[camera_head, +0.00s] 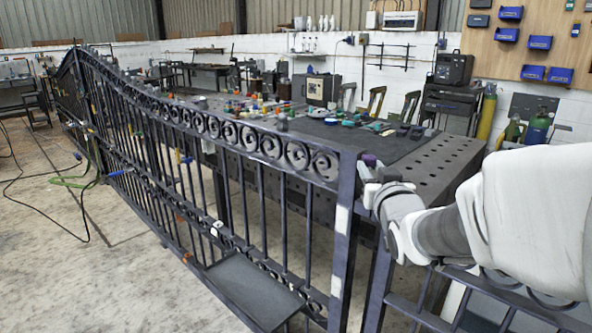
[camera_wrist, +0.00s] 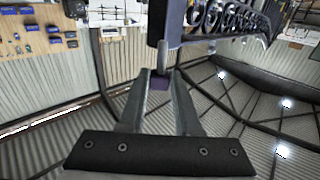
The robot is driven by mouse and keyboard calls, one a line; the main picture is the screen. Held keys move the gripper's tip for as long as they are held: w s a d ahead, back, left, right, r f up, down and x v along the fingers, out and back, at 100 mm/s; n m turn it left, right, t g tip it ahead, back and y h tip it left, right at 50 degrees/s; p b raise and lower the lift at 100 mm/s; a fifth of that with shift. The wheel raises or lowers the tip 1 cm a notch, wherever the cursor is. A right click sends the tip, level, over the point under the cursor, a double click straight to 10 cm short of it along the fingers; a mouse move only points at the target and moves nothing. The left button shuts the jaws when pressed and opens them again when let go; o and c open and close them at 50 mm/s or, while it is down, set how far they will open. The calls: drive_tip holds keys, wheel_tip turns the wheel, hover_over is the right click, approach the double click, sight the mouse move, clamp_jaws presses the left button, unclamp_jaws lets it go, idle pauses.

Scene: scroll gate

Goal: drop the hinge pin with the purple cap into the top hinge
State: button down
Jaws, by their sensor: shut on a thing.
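The purple cap (camera_head: 369,159) of the hinge pin shows beside the top of the dark gate's end post (camera_head: 344,245). My gripper (camera_head: 372,172) is shut on the pin at its cap, close to the right of that post. In the wrist view, which appears upside down, my fingers (camera_wrist: 161,88) close around the purple cap (camera_wrist: 160,82). The grey pin shaft (camera_wrist: 162,54) sticks out beyond them toward the gate. The top hinge cannot be made out clearly, and my gripper and wrist cover part of that area. I cannot tell whether the pin tip touches anything.
A perforated workbench (camera_head: 440,165) stands behind the gate, with many small coloured objects on it. The scrolled gate (camera_head: 230,135) runs away to the far left. A dark plate (camera_head: 250,288) sits low by the gate. Open concrete floor (camera_head: 110,270) lies at the left.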

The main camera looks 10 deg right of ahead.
drive_tip(key=shift+r, duration=0.1)
drive_tip(key=w+d+f, duration=0.4)
drive_tip(key=d, duration=0.2)
drive_tip(key=shift+w+f, duration=0.35)
idle(2.6)
drive_tip(key=shift+b, duration=0.45)
drive_tip(key=shift+s+f+b, duration=0.1)
drive_tip(key=shift+f+b, duration=1.95)
drive_tip(key=shift+b, duration=0.15)
idle(1.0)
drive_tip(key=c, duration=0.5)
unclamp_jaws()
drive_tip(key=shift+s, duration=0.15)
